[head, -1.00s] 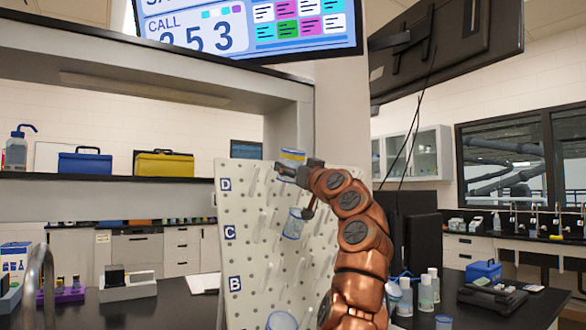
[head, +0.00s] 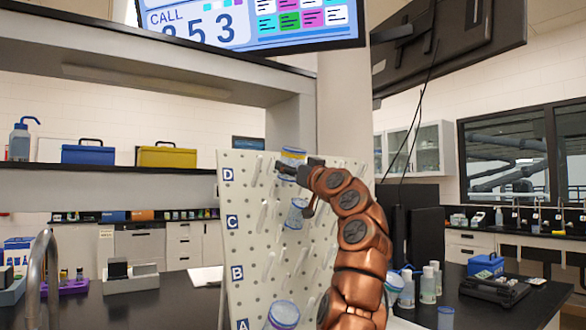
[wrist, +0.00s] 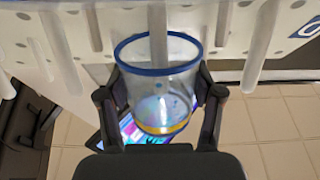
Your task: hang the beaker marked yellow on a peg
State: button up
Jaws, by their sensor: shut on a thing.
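The clear beaker with a yellow band (head: 293,153) is held at the upper part of the pegboard (head: 255,250), near the row marked D. My gripper (wrist: 158,100) is shut on its sides. In the wrist view, the beaker (wrist: 165,85) has a blue rim towards the board and its yellow band at the far end. In the head view, the yellow band is near the top, so it appears mouth down. A pale peg (wrist: 158,18) lines up with the mouth and shows through the glass. I cannot tell whether it is inside or behind.
Another clear beaker (head: 297,213) hangs on the board just below my gripper, and one more (head: 284,315) is lower down. Other pegs stick out on both sides. Bottles (head: 428,285) stand on the dark bench at right.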

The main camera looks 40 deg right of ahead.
jog(key=o, duration=1.2)
jog(key=shift+s, duration=0.15)
jog(key=v, duration=0.7)
jog(key=shift+f, duration=0.15)
